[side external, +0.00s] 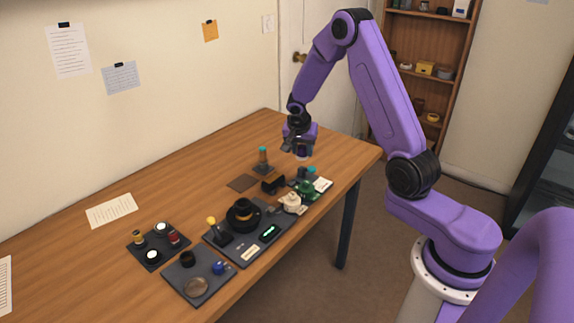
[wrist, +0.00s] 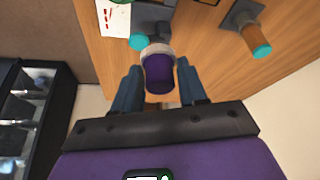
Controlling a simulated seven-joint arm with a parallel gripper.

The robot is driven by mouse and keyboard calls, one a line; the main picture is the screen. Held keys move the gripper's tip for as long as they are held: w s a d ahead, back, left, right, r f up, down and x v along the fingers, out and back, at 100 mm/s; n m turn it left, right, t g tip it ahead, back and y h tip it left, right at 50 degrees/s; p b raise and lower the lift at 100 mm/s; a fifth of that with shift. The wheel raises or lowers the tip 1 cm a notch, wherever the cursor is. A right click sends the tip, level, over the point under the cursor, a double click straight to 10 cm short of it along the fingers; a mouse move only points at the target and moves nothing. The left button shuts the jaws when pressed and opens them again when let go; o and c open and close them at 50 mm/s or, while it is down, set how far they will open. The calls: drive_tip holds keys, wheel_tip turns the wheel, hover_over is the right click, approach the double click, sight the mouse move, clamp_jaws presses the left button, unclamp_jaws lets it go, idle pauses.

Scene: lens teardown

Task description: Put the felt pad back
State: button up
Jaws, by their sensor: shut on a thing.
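My gripper (wrist: 160,88) is shut on a small dark purple round piece with a pale grey rim (wrist: 158,68). In the side view my gripper (side external: 301,147) holds it in the air above the right part of the table. I cannot tell for sure whether this piece is the felt pad. Below it in the wrist view is a dark grey holder (wrist: 152,20) with a teal-topped part (wrist: 140,42).
A white card with red marks (wrist: 114,17) lies beside the grey holder. A flat brown square (side external: 242,182), a black ring-shaped part (side external: 243,214) and several small parts on dark trays stand nearby. The table's right edge is close; the back left of the table is clear.

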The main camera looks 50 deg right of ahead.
drive_tip(key=w+d+f, duration=0.2)
drive_tip(key=w, duration=0.2)
hover_over(288, 169)
drive_tip(key=a, duration=0.1)
drive_tip(key=f, duration=0.5)
drive_tip(key=shift+s+a+f, duration=0.15)
drive_tip(key=shift+s+f, duration=0.2)
drive_tip(key=shift+s, duration=0.05)
drive_tip(key=shift+w+f, duration=0.1)
drive_tip(key=shift+f, duration=1.5)
drive_tip(key=shift+f, duration=0.15)
drive_tip(key=o, duration=1)
drive_tip(key=v, duration=1.2)
drive_tip(key=shift+a+r, duration=0.1)
drive_tip(key=shift+r, duration=0.1)
